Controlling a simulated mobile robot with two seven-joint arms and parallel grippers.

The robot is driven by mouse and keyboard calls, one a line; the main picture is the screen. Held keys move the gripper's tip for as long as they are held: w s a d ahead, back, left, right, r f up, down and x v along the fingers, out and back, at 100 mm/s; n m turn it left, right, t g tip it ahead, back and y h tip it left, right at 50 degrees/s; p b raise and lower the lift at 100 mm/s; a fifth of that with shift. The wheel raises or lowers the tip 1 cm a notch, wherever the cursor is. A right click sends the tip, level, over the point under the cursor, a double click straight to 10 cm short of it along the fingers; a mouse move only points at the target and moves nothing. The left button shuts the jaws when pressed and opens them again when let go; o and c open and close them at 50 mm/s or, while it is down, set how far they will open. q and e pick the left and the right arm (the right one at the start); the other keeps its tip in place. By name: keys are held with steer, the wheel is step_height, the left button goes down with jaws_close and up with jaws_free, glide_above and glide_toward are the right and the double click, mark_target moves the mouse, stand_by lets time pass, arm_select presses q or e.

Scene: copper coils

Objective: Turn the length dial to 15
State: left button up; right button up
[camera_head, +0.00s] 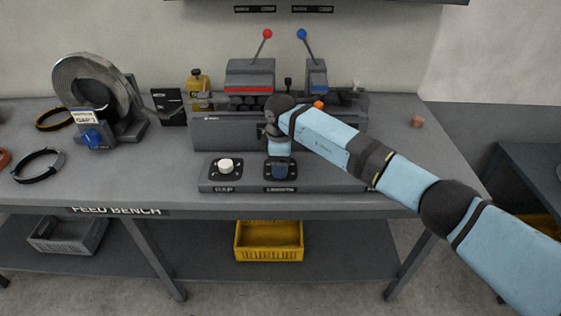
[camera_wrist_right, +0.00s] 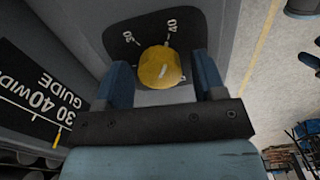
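In the right wrist view a round yellow dial knob (camera_wrist_right: 160,67) sits on a dark plate (camera_wrist_right: 122,38) with the numbers 30 and 40 beside it. A pale mark shows on its face. My right gripper (camera_wrist_right: 163,78) is open, with one blue finger on each side of the knob; I cannot tell whether either touches it. In the head view my right gripper (camera_head: 279,172) points down over the right dial plate of the front panel (camera_head: 240,187) and hides that knob. The panel's label is too small to read surely. My left gripper is out of view.
A white knob (camera_head: 226,166) stands left of my gripper on the same panel. Behind is a grey machine (camera_head: 215,136) with a red-tipped lever (camera_head: 267,34) and a blue-tipped lever (camera_head: 302,34). A coil stand with a blue dial (camera_head: 92,139) is at left.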

steer(key=c, duration=0.7)
steer(key=shift+c, duration=0.3)
